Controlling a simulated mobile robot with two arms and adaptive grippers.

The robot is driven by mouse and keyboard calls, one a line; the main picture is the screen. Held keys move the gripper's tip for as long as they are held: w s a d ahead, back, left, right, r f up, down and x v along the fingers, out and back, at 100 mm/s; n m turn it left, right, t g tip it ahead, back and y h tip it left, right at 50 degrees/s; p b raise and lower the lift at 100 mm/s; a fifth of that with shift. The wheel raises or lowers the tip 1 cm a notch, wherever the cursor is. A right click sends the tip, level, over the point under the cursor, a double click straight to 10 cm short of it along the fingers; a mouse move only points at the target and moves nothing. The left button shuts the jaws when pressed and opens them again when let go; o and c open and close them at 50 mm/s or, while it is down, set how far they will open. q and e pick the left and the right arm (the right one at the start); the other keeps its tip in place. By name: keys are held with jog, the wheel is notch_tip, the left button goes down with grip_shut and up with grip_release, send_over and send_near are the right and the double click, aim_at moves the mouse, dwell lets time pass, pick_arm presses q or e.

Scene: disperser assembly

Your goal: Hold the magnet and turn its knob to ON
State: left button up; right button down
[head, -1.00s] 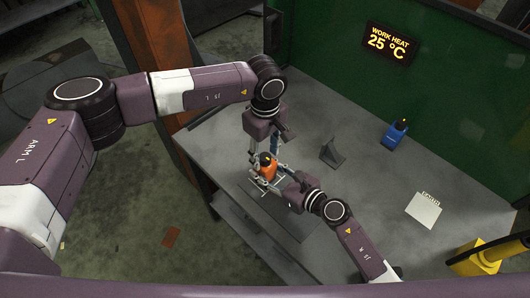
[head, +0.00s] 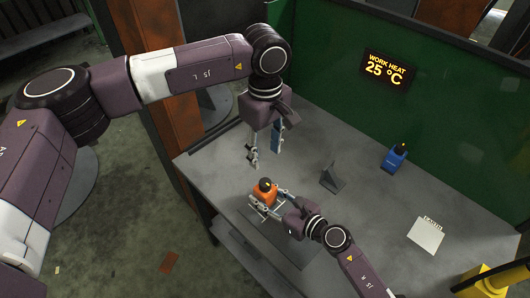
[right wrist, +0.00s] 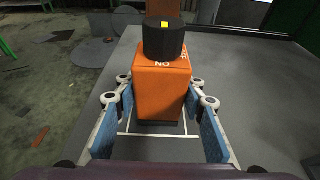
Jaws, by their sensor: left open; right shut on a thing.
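The magnet (head: 265,193) is an orange block with a black knob (head: 265,184) on top, standing upright near the table's front edge. My right gripper (head: 269,201) is shut on the magnet from the side. In the right wrist view the magnet (right wrist: 161,92) sits between the blue finger pads. My left gripper (head: 264,157) is open, pointing down above the magnet, apart from the knob.
White lines (right wrist: 129,129) mark the table under the magnet. A dark angled bracket (head: 332,178) stands behind it. A blue block with a black top (head: 395,157), a pale plate (head: 427,235) and a yellow machine part (head: 480,284) are to the right. The green wall (head: 440,120) shows "WORK HEAT 25 °C".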

jog(key=c, duration=1.2)
grip_release()
jog(key=shift+o, duration=0.2)
jog(key=shift+s+d, duration=0.1)
jog(key=shift+s, duration=0.05)
